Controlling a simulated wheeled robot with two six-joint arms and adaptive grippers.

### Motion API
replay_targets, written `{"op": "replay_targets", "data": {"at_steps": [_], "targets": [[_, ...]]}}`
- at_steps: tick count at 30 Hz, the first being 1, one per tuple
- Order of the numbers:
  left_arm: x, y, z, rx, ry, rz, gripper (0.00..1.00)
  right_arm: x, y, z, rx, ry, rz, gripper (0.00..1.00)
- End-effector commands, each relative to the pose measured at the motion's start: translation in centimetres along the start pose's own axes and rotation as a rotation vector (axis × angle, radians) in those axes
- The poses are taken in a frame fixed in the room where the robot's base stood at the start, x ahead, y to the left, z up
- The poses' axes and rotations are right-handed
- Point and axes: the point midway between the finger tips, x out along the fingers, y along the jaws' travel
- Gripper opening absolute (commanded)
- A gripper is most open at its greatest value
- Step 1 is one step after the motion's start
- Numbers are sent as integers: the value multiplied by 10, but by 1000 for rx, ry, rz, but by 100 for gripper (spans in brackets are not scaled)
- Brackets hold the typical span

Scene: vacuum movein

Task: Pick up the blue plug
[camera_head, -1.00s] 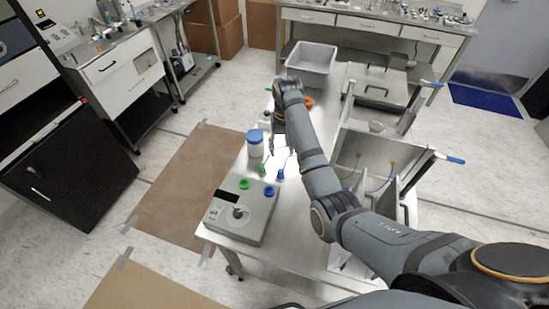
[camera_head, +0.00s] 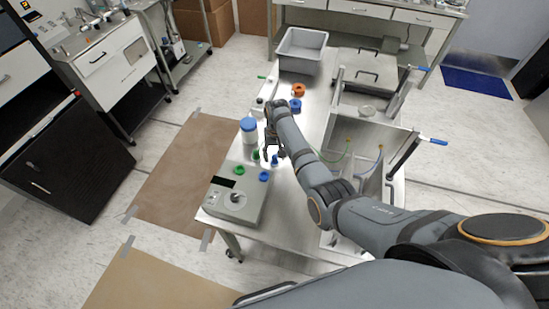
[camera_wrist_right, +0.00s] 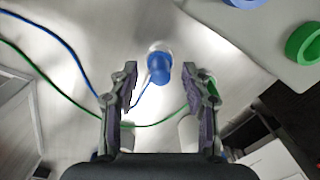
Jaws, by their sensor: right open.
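The blue plug (camera_wrist_right: 160,70) stands on the metal table between and just beyond the fingertips of my open right gripper (camera_wrist_right: 158,88) in the right wrist view. A thin blue cable trails from it. In the head view the plug (camera_head: 275,160) is small, close beside the tips of the right gripper (camera_head: 273,152). A green plug (camera_head: 256,155) is just left of it, with a green cable (camera_wrist_right: 60,90) in the wrist view. The right gripper holds nothing. My left gripper is not seen.
A grey device (camera_head: 236,195) with a green cap (camera_head: 240,170) and a blue cap (camera_head: 264,176) stands at the near table end. A blue-lidded white jar (camera_head: 249,131) is left of the gripper. Orange (camera_head: 298,90) and blue rings, a grey bin (camera_head: 301,52) and an open metal chamber (camera_head: 368,135) stand farther back or right.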

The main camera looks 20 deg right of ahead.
Motion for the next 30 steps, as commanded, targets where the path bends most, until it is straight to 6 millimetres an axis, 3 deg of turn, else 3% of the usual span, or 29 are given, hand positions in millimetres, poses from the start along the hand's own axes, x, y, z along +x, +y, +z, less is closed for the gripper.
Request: {"op": "replay_targets", "data": {"at_steps": [6,17,25,30], "targets": [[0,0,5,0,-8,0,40,2,0,0,0,2,0,48],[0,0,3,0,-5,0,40,2,0,0,0,1,0,0],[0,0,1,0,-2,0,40,0,0,0,0,2,0,0],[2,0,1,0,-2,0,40,-15,-1,-2,0,5,-1,0]]}}
